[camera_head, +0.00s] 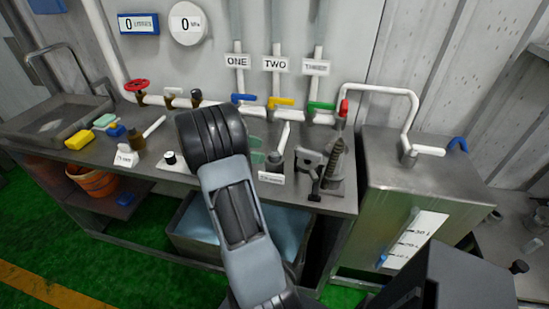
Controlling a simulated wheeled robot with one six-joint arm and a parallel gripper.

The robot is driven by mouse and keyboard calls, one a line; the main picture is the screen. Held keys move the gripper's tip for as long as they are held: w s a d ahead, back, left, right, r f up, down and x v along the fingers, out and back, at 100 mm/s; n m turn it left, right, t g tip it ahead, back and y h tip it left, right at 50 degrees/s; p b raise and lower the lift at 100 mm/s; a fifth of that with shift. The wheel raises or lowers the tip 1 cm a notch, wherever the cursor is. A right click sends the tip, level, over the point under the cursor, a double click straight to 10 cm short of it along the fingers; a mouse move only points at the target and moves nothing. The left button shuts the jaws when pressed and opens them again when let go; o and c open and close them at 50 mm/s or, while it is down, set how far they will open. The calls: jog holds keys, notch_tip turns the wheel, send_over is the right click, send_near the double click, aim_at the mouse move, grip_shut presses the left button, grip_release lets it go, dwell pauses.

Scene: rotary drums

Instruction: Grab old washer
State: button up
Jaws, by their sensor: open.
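I cannot make out the old washer in the head view; it may be too small to tell or hidden behind my arm. My arm rises from the bottom middle and covers part of the steel workbench (330,203). My gripper does not show; only grey and black arm links are visible. To the right of the arm, a dark metal fixture (310,160) stands on the bench beside an upright spring-like part (334,158).
Valves with blue (243,98), yellow (281,101) and green (321,106) handles line the wall. A sink (55,118), a yellow sponge (79,140) and small fittings are at left. A steel tank (410,190) stands at right. A blue-lined bin (190,241) sits below the bench.

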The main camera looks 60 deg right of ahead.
aim_at(275, 153)
jog(key=shift+p+x, duration=0.3)
jog(key=shift+x, duration=2.1)
jog(key=shift+a, duration=0.1)
jog(key=c, duration=1)
jog(key=shift+r, duration=0.1)
